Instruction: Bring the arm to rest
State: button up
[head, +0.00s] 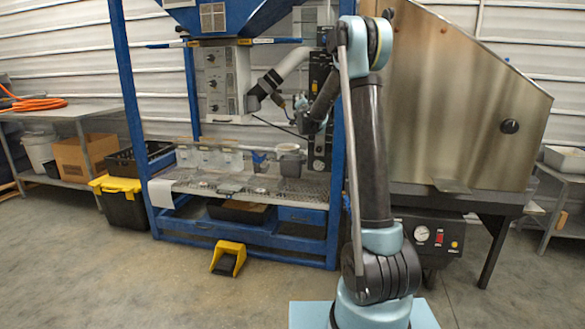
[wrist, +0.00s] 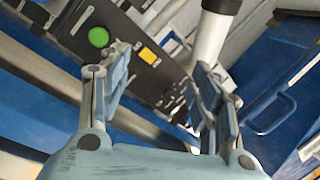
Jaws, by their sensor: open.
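My arm stands at the right of the head view, with its elbow high and its forearm reaching back toward the blue-framed hopper station. My gripper (head: 302,108) is at the end of it, in front of the station's dark control panel (head: 319,72). In the wrist view my gripper (wrist: 160,68) has its two fingers spread with nothing between them. Beyond the fingers are the dark panel (wrist: 140,55) with a green button (wrist: 99,37) and a yellow one, and a pale pipe (wrist: 212,38). I cannot tell how far the fingertips are from the panel.
A grey control box (head: 225,85) hangs left of my gripper. A steel cabinet (head: 450,110) stands right. A yellow pedal (head: 229,258) sits on open floor.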

jog(key=s+f+n+g+y, duration=0.25)
jog(key=s+n, duration=0.25)
jog(key=s, duration=0.8)
jog(key=s+f+n+g+y, duration=0.1)
jog(key=s+n+g+y, duration=0.25)
jog(key=s, duration=0.95)
jog(key=s+d+f+n+g+h, duration=0.1)
jog(key=s+d+f+g+h, duration=0.1)
jog(key=s+f, duration=0.6)
jog(key=s+d+f+n+g+h, duration=0.1)
jog(key=s+d+f+g, duration=0.4)
jog(key=s, duration=1.6)
jog(key=s+d+f+n+g+h, duration=0.1)
jog(key=s+d+f+g, duration=0.3)
jog(key=s+f, duration=0.9)
jog(key=shift+s+d+h, duration=0.8)
jog(key=shift+s+d, duration=0.1)
jog(key=shift+d, duration=0.2)
jog(key=shift+w+f, duration=0.15)
jog(key=shift+w, duration=0.3)
